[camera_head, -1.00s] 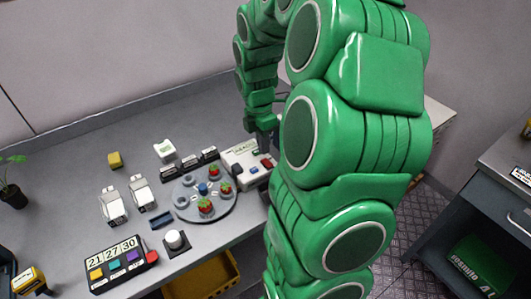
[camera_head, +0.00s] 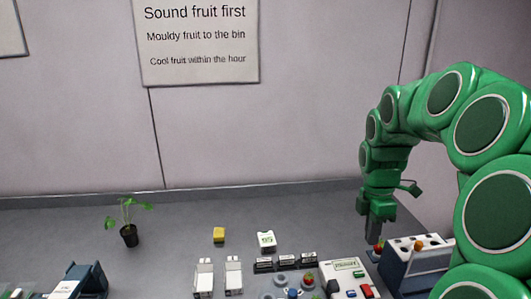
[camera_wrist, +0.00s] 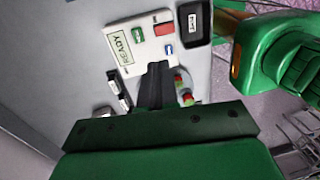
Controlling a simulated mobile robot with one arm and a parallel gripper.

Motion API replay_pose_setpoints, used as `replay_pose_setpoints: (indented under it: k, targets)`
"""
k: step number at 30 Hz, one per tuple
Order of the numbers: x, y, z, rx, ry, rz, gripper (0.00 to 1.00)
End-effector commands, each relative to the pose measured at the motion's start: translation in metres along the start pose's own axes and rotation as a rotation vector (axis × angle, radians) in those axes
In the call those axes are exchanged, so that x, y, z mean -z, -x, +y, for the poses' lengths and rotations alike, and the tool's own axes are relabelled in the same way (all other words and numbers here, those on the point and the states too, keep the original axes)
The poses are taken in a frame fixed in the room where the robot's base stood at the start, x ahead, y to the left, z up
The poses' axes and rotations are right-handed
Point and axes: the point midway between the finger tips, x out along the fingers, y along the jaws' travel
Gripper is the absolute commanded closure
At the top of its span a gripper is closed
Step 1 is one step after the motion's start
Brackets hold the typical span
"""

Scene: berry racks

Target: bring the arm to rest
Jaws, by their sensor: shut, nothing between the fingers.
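My green arm fills the right side of the head view, bent over at the top, with my gripper (camera_head: 374,240) hanging down at its end. The dark fingers are together and hold nothing. In the wrist view my gripper (camera_wrist: 156,72) points at a white control panel (camera_wrist: 126,48), with a gap that I cannot judge. The panel has a "READY" display and green, red and blue buttons. In the head view this panel (camera_head: 342,268) is at the bottom, left of and below the gripper.
A white and dark blue box (camera_head: 392,270) stands just right of the fingers. Strawberries (camera_head: 308,280), small black labelled blocks (camera_head: 286,262), white devices (camera_head: 233,276), a yellow block (camera_head: 219,235) and a plant (camera_head: 129,234) are on the bench. The bench's back strip is mostly clear.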

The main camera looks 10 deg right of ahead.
Motion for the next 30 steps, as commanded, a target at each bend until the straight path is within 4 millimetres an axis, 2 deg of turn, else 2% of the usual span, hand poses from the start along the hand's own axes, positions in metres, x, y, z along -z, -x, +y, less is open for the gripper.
replay_pose_setpoints:
  k: [8, 15, 21, 30]
  targets:
    - [0.052, 0.009, -0.039, -0.007, -0.217, 0.000, 1.00]
    - [0.098, 0.008, -0.089, -0.003, -0.484, -0.002, 1.00]
    - [0.127, 0.001, -0.133, 0.003, -0.723, -0.007, 1.00]
    - [0.157, -0.018, -0.200, 0.006, -1.110, -0.013, 1.00]
